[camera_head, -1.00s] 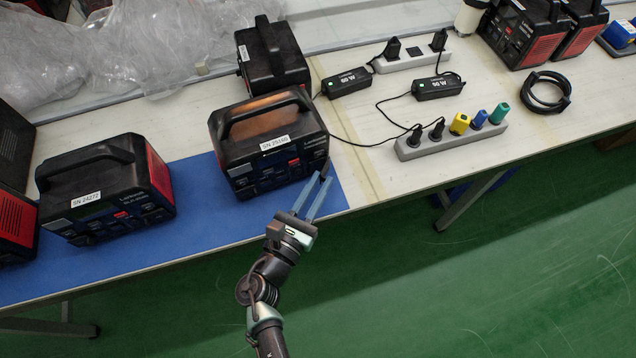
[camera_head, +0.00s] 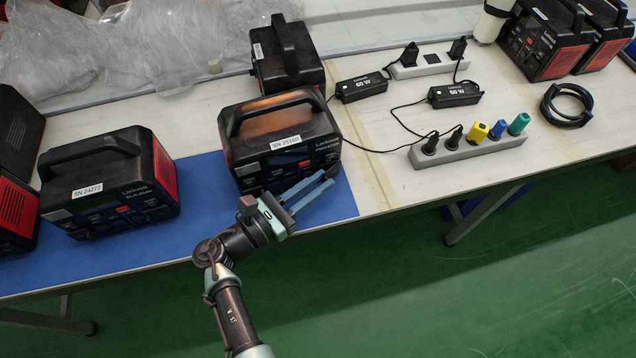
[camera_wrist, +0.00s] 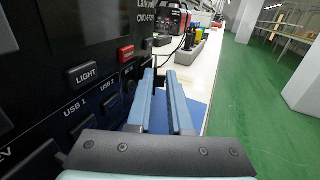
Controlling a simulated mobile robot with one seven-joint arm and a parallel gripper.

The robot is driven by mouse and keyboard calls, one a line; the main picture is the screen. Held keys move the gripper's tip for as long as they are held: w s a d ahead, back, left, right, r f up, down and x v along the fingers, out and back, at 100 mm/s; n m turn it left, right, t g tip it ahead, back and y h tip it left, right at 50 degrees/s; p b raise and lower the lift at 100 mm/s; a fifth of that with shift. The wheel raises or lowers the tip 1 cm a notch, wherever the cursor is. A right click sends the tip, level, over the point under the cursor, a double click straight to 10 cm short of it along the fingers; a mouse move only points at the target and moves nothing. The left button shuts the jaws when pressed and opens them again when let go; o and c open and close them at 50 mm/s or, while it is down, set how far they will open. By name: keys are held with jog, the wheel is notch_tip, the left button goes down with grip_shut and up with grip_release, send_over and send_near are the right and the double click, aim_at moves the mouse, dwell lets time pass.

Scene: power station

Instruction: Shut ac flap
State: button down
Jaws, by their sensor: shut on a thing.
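The power station (camera_head: 275,135) labelled SN 25160 stands on the blue mat, its front panel towards my gripper. My gripper (camera_head: 328,177) is low in front of the panel's right part, its blue fingers pointing right along the front. In the wrist view, my gripper (camera_wrist: 161,76) has a small dark piece, apparently the AC flap (camera_wrist: 160,82), between its fingertips, beside the panel's right end. The flap is mostly hidden by the fingers, and I cannot tell its exact angle. The LIGHT button (camera_wrist: 86,73) and USB ports lie left of the fingers.
Another power station (camera_head: 110,185) stands to the left, and one more (camera_head: 285,55) stands behind. A power strip (camera_head: 468,148) with plugs and adapters lies to the right. The blue mat (camera_head: 200,235) is bare in front, up to the table edge; green floor is beyond.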

jog(key=c, duration=0.9)
grip_release()
jog(key=shift+r+t, duration=0.1)
jog(key=shift+t, duration=0.2)
